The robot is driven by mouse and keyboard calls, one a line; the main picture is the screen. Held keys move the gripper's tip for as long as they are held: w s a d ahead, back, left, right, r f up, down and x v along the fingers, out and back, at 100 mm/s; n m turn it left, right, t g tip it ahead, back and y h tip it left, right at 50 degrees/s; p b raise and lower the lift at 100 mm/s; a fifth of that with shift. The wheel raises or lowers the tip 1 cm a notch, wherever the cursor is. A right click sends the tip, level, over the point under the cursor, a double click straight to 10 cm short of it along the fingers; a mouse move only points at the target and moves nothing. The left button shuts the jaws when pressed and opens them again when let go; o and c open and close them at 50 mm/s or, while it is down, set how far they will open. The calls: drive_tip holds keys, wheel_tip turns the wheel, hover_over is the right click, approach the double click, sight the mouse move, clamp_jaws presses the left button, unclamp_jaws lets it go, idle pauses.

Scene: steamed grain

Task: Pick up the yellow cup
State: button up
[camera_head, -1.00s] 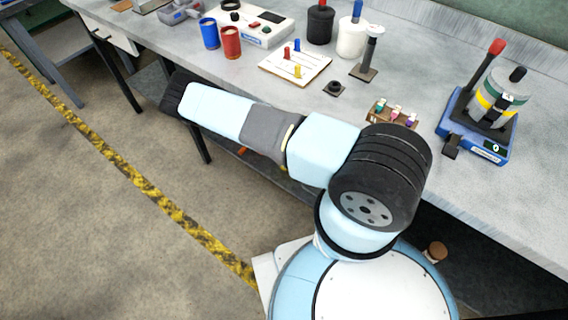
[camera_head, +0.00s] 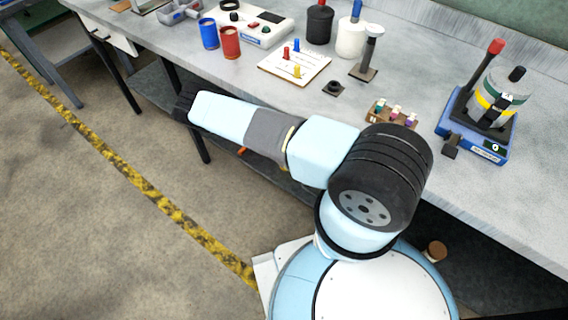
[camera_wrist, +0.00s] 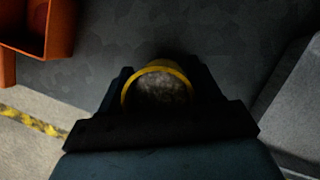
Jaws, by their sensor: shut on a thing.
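The yellow cup (camera_wrist: 178,71) shows in the wrist view as a yellow rim around a grainy, greyish-brown filling. My gripper (camera_wrist: 160,92) is shut on the cup, with a dark finger on each side of it. The lower part of the cup is hidden by the gripper. In the head view my arm reaches left along the bench's front edge, and the cup is not visible there.
An orange bin (camera_wrist: 60,30) is at the upper left in the wrist view. The grey bench (camera_head: 310,105) holds a blue cup (camera_head: 209,33), a red cup (camera_head: 230,42), a white board (camera_head: 278,68) and a blue-based device (camera_head: 470,140). Open floor lies left.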

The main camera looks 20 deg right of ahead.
drive_tip(key=c, duration=0.5)
drive_tip(key=shift+c, duration=0.2)
drive_tip(key=shift+r, duration=0.15)
